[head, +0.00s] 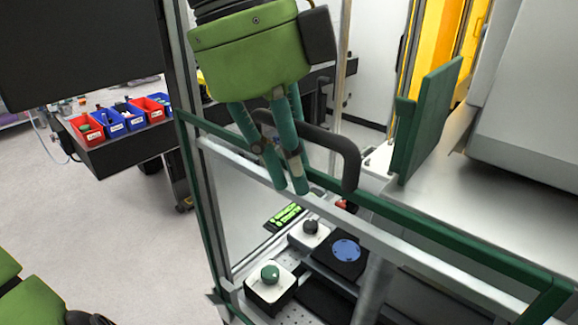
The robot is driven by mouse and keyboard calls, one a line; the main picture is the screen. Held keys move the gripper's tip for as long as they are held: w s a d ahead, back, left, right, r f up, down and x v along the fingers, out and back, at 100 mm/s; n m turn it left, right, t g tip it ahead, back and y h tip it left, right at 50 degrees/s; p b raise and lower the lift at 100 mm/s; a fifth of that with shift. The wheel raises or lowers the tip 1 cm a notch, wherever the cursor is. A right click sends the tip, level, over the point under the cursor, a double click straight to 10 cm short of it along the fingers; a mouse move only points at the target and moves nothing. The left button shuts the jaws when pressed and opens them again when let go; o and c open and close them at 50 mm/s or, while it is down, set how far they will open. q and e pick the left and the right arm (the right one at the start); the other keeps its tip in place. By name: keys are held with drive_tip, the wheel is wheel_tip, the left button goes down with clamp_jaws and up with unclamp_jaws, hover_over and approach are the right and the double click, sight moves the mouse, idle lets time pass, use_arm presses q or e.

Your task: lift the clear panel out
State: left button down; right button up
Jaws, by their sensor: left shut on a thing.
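The clear panel (240,205) stands upright, with a green and grey frame along its top edge. A black handle (345,155) arches up from that top edge. My left gripper (290,170) is green with teal fingers and comes down from above. Its fingers are shut on the left part of the handle and hide some of it. The panel's lower edge is hard to make out. Green parts of mine show at the bottom left; no right gripper fingers show there.
Behind the panel are a green knob (270,274) on a white block, a dark knob (311,227), a blue disc (347,250) and a lit green display (286,215). A green upright plate (428,120) stands at the right. Red and blue bins (118,116) sit on a dark bench at the left.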

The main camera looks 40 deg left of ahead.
sight(300, 125)
use_arm(q)
drive_tip(key=shift+r, duration=3.6)
drive_tip(key=shift+s, duration=0.1)
drive_tip(key=s+r, duration=0.2)
drive_tip(key=s, duration=1)
drive_tip(key=shift+a, duration=0.45)
drive_tip(key=shift+w, duration=0.15)
